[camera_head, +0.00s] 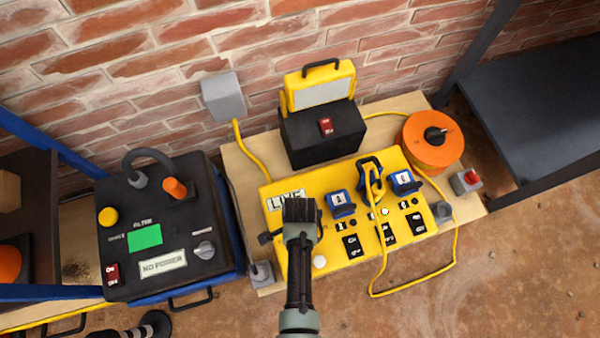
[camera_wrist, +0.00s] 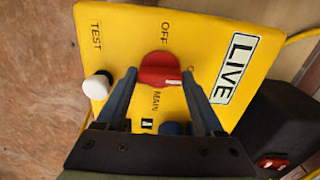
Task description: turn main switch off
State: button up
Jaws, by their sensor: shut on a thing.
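The main switch is a red rotary knob (camera_wrist: 160,68) on a yellow panel (camera_wrist: 122,30), seen in the wrist view between the "OFF" and "MAIN" labels. Its white mark lies toward the "LIVE" label (camera_wrist: 236,68), not at "OFF". My gripper (camera_wrist: 160,76) has one finger on each side of the knob and is shut on it. In the head view my gripper (camera_head: 300,208) is over the left part of the yellow panel (camera_head: 343,258) and hides the knob. The "LIVE" label (camera_head: 286,199) shows just behind it.
A white button (camera_wrist: 98,86) marked "TEST" is close to my fingers. Blue plugs (camera_head: 341,204) and a looped yellow cable (camera_head: 381,270) are on the right. A black box (camera_head: 320,135) stands behind the panel. A dark "NO POWER" unit (camera_head: 120,240) stands left.

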jog(key=n+p, duration=0.2)
jog(key=n, duration=0.2)
jog(key=shift+r, duration=0.15)
jog(key=n+p, duration=0.2)
jog(key=n, duration=0.2)
jog(key=shift+n, duration=0.3)
jog(key=n+p, duration=0.1)
jog(key=n, duration=0.3)
jog(key=shift+n, duration=0.3)
jog(key=shift+n+p, duration=0.55)
jog(key=shift+n, duration=1.75)
jog(key=o, duration=1.4)
